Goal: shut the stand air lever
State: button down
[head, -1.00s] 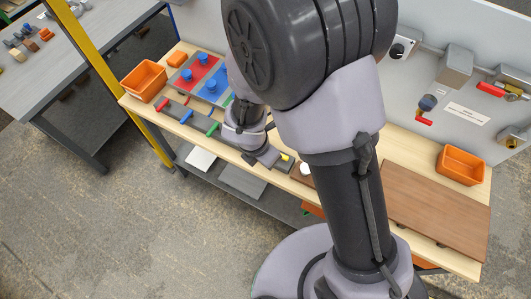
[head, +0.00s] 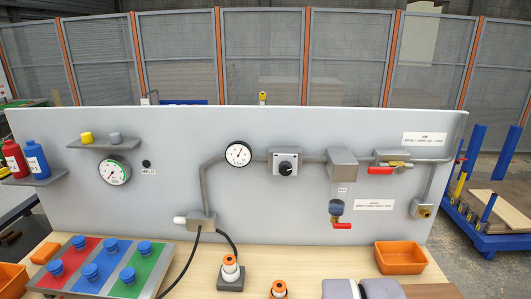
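Two red levers show on the grey upright panel (head: 270,205) in the head view. The upper red lever (head: 380,171) lies horizontally at a brass valve (head: 397,163) on the pipe at the right. The lower red lever (head: 341,226) sticks out to the right below a blue-topped fitting (head: 336,208), under a grey box (head: 342,165). The panel's labels are too small to read, so I cannot tell which is the stand air lever. Parts of my arm show at the bottom edge, right of centre. My gripper is not in view.
A round gauge (head: 238,154) and a black knob (head: 286,169) sit left of the levers. An orange bin (head: 400,258) stands on the bench at the right. White-and-orange pieces (head: 231,268) and a coloured board with blue knobs (head: 103,268) occupy the bench front.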

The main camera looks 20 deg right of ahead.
aim_at(371, 170)
jog(key=l+z, duration=0.1)
jog(key=z, duration=1.2)
jog(key=i+j, duration=0.05)
